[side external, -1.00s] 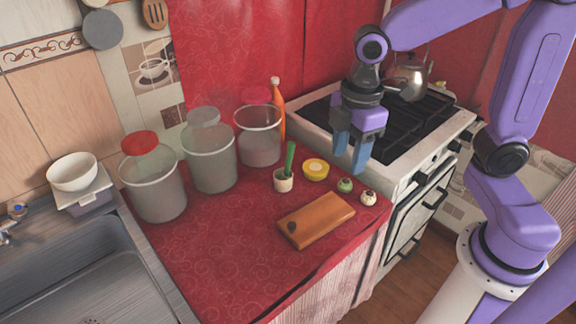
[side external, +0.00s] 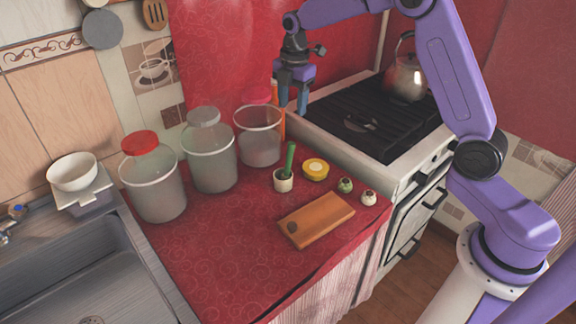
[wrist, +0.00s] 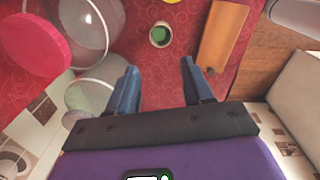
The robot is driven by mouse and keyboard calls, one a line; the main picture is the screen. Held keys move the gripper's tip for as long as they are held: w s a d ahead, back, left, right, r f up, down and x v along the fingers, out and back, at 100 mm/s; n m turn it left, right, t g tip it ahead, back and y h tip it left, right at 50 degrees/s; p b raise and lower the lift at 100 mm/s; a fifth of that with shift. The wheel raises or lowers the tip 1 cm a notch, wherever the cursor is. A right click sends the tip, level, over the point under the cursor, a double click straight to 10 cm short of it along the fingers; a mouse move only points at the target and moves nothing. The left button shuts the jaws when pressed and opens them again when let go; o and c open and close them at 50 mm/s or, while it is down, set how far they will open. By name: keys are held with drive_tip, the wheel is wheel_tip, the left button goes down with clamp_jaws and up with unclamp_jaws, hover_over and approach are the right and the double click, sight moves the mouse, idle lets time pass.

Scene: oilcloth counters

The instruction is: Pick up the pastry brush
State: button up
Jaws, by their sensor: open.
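A green upright handle (side external: 290,158), which looks like the pastry brush, stands in a small pale cup (side external: 283,183) on the red counter. Its lower end is hidden inside the cup. In the wrist view the cup (wrist: 160,35) shows from above, with green inside it, ahead of the fingertips. My gripper (side external: 292,108) is open and empty, with its fingers pointing down. It is above and behind the cup, apart from it, near the orange bottle. In the wrist view the gripper's two blue fingers (wrist: 158,70) are spread wide.
Several clear jars stand behind and left of the cup; the nearest (side external: 259,142) has a pink lid. An orange bottle (side external: 282,126) is partly hidden. A yellow-topped round container (side external: 316,169), two small round items and a wooden board (side external: 316,219) lie nearby. The front-left counter is clear.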

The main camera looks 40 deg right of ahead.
approach(291, 152)
drive_tip(key=f, duration=0.5)
drive_tip(key=shift+w+d+f, duration=0.2)
drive_tip(key=shift+w, duration=0.15)
drive_tip(key=shift+w+d+f, duration=0.1)
drive_tip(key=shift+f, duration=1.2)
drive_tip(key=shift+w+f, duration=0.1)
drive_tip(key=shift+f, duration=1.2)
clamp_jaws()
